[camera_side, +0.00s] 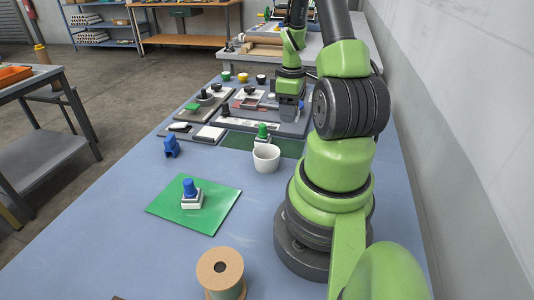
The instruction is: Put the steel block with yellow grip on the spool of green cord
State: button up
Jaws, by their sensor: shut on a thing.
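My gripper (289,113) is low over the right side of the grey board at the back of the blue table. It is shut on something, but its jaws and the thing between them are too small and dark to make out. I cannot pick out a steel block with a yellow grip for sure. A spool (220,268) with a tan top and a dark centre hole stands upright at the front of the table, cut off by the lower edge. A little dull green shows on its side. My gripper is far behind it.
A white block with blue grip (190,195) stands on a green sheet (218,213). A white cup (266,158) and a green-gripped block (263,132) are mid-table. A blue piece (171,147) lies left. Small green, yellow (242,77) and black items stand behind the grey board (290,128).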

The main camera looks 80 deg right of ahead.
jog(key=shift+r, duration=0.2)
jog(key=w+a+r+n, duration=0.2)
jog(key=w+a+n, duration=0.35)
jog(key=a, duration=0.55)
jog(key=w+a+r+n, duration=0.35)
jog(key=w+a, duration=0.35)
jog(key=a, duration=0.4)
jog(key=n, duration=0.9)
send_near(219, 270)
notch_tip(219, 270, down, 2)
jog(key=shift+f, duration=2.6)
jog(key=shift+f, duration=0.15)
